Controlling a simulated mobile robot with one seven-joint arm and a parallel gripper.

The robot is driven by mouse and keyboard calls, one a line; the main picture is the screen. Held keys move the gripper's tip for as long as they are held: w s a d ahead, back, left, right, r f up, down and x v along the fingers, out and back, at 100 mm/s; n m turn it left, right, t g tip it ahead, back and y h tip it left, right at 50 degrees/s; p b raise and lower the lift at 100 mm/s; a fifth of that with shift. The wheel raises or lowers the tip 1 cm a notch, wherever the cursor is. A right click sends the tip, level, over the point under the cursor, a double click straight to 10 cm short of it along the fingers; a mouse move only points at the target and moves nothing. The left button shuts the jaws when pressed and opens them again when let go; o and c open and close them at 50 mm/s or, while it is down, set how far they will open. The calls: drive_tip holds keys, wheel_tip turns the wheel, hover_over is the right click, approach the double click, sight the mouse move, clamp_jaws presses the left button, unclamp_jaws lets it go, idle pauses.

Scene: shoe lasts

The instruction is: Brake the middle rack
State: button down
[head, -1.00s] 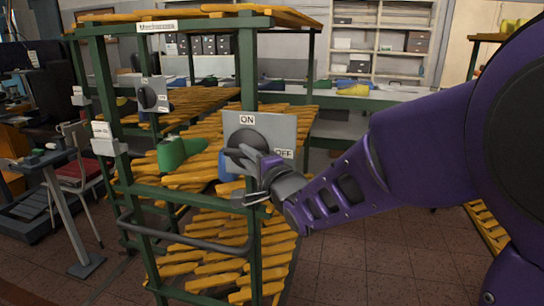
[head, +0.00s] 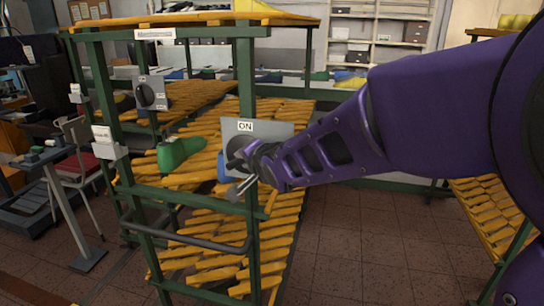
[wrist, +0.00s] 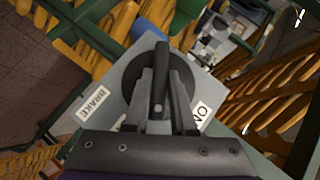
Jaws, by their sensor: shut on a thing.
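A grey plate (head: 273,129) with a dark round knob (head: 237,146) is mounted on the front post of a green-framed rack (head: 247,80) with yellow slats. An ON label (head: 245,126) shows at its top. In the wrist view the plate also bears a BRAKE label (wrist: 92,105) at left and an ON label (wrist: 202,112) at right; another label is mostly hidden by the fingers. My gripper (wrist: 162,76) is shut on the knob's raised bar, one finger on each side. The bar runs upright in the wrist view. In the head view my arm covers the plate's lower right.
A green shoe last (head: 180,152) lies on the rack's slats. A second plate with a knob (head: 151,93) is on a rack behind. Another slatted rack (head: 487,215) stands at right. A chair (head: 78,165) and a small stand are at left. Tiled floor is clear in front.

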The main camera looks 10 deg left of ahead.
drive_tip(key=shift+s+a+n+h+b, duration=0.1)
drive_tip(key=shift+a+n+h+b, duration=0.15)
drive_tip(key=shift+n+h+b, duration=0.55)
drive_tip(key=shift+d+g+b, duration=0.1)
drive_tip(key=shift+g+b, duration=0.2)
drive_tip(key=shift+b, duration=0.35)
drive_tip(key=shift+h+b, duration=0.45)
drive_tip(key=shift+h, duration=0.05)
drive_tip(key=shift+a+r+n+g+h, duration=0.15)
drive_tip(key=shift+n+g+h, duration=0.15)
drive_tip(key=shift+n+h, duration=0.8)
drive_tip(key=shift+a+r+n+g+h, duration=0.15)
drive_tip(key=shift+n+g+h, duration=0.25)
drive_tip(key=shift+h, duration=1.2)
drive_tip(key=shift+f+h, duration=0.1)
drive_tip(key=shift+h, duration=0.2)
